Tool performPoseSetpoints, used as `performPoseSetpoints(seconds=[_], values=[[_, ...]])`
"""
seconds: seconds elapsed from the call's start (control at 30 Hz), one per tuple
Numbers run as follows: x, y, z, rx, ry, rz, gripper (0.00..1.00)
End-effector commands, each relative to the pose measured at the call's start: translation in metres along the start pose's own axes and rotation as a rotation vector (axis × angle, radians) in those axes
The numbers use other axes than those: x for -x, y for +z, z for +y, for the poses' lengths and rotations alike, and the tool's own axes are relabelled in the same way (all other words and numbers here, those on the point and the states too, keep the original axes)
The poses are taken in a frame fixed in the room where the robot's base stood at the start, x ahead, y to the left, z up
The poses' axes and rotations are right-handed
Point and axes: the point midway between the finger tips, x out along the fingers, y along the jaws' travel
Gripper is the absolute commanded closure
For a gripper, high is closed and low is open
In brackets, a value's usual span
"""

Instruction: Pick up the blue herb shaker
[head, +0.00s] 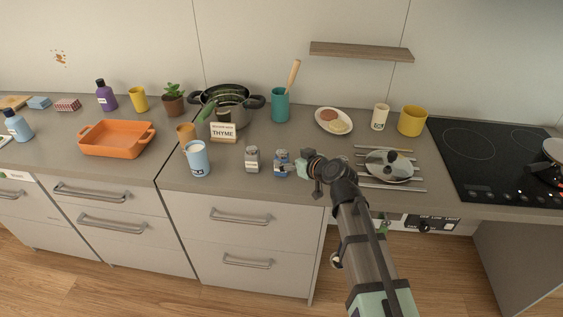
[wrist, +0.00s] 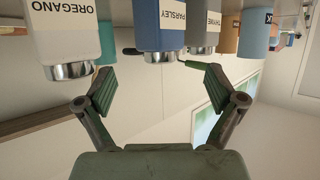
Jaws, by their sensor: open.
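The blue herb shaker (head: 281,164), with a silver cap, stands upright on the counter in the head view. My gripper (head: 302,167) is just to its right. In the upside-down wrist view the blue shaker (wrist: 160,25) reads PARSLEY and lies ahead, between the lines of the two fingers. My gripper (wrist: 160,90) is open, with nothing between its fingertips. A grey shaker (head: 252,160), labelled THYME in the wrist view (wrist: 201,28), stands beyond the blue one.
A light blue mug (head: 197,160) and a THYME card (head: 223,133) stand left of the shakers. A teal utensil pot (head: 280,106) stands behind. The counter just in front of the pot is clear.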

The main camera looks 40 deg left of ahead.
Motion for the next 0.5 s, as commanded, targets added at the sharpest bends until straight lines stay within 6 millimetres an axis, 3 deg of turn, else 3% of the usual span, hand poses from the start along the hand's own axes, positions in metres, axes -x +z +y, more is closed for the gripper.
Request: performPoseSetpoints(seconds=[0.17,0.5], values=[[-0.011,-0.002,0.001,0.0,-0.001,-0.001,0.07],[-0.056,-0.002,0.001,-0.001,-0.001,-0.001,0.07]])
